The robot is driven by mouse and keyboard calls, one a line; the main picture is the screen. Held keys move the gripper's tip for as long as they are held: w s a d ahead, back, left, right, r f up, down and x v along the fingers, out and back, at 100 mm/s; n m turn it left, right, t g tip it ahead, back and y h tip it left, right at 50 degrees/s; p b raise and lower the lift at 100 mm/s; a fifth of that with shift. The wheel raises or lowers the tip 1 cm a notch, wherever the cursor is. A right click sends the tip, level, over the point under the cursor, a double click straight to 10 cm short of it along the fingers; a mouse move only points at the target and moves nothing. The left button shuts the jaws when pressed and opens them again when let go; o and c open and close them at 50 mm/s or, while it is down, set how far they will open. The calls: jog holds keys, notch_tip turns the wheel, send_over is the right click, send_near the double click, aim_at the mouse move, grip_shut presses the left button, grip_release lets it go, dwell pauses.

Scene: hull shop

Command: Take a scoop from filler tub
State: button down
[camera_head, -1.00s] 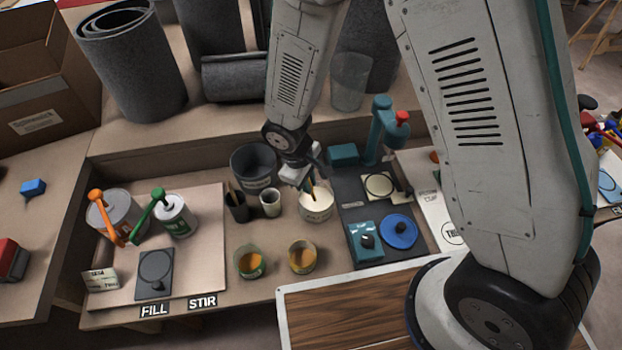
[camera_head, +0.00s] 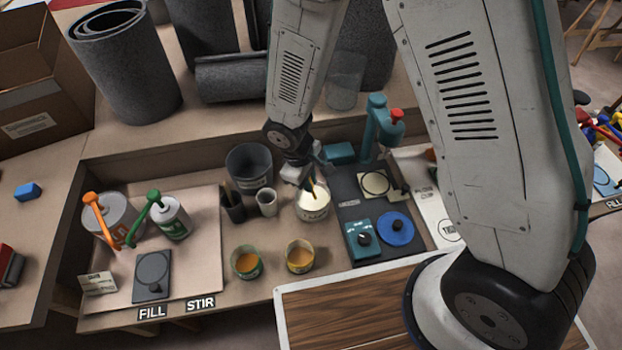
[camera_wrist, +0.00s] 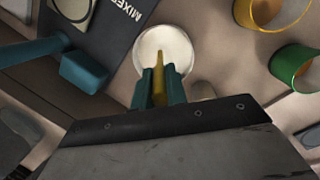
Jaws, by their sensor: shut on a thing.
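The filler tub (camera_head: 312,206) is a small white tub with pale filler inside. It stands on the bench left of the dark mixer mat, and its round opening shows in the wrist view (camera_wrist: 178,45). My gripper (camera_head: 309,180) is above the tub, and its teal fingers show in the wrist view (camera_wrist: 161,80). They are shut on a thin yellow-brown stick (camera_wrist: 159,62) that points down into the tub. Its tip is over or in the pale filler; I cannot tell how deep. The stick also shows in the head view (camera_head: 314,189).
A white cup (camera_head: 267,203), a dark holder with sticks (camera_head: 233,207) and a dark bucket (camera_head: 249,167) stand left of the tub. The teal mixer (camera_head: 378,130) is at right.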

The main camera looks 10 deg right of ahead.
jog(key=shift+r, duration=5.3)
